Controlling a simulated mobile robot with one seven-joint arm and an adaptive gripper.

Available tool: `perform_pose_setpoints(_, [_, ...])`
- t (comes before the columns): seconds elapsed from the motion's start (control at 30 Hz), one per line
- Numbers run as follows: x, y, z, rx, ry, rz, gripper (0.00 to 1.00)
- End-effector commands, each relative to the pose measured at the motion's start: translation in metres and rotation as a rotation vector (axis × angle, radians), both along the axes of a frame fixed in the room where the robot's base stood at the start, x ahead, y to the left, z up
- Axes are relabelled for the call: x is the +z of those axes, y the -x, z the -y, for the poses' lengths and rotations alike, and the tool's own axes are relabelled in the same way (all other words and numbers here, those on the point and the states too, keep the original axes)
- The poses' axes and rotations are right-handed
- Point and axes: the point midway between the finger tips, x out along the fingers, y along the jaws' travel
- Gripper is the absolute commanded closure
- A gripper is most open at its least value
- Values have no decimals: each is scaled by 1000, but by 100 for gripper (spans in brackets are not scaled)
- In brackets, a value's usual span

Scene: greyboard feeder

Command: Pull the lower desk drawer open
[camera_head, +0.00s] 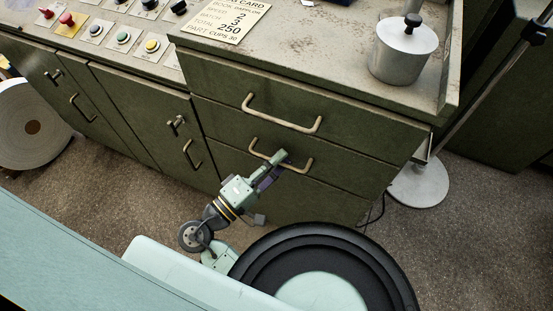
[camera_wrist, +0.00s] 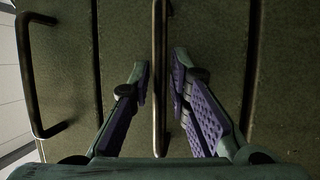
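The green desk (camera_head: 310,75) has two stacked drawers on its right side. The upper drawer (camera_head: 222,112) has a pale metal bar handle (camera_head: 283,121). The lower drawer (camera_head: 345,190) has a similar handle (camera_head: 303,170), partly hidden by my gripper. The lower drawer's front looks about level with the one above. My gripper (camera_head: 281,158) is at the lower handle. In the wrist view, my gripper (camera_wrist: 161,70) is open, with the lower handle (camera_wrist: 158,110) running between its purple-padded fingers. A narrow gap shows on each side of the bar. The upper handle (camera_wrist: 26,75) is at left.
A lidded metal pot (camera_head: 403,55) and a printed card (camera_head: 228,18) lie on the desk top. Push buttons (camera_head: 123,38) sit at left above cabinet doors (camera_head: 140,105). A round white stand base (camera_head: 420,183) is right of the desk. The carpet around it is mostly clear.

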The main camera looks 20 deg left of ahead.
Motion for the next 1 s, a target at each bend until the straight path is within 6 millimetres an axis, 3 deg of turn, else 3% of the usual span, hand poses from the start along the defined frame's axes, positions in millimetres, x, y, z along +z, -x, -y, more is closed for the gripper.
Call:
perform_pose_setpoints(0.23, [0,0,0,0,0,0,100])
perform_pose_setpoints(1.0, [0,0,-2,0,1,0,100])
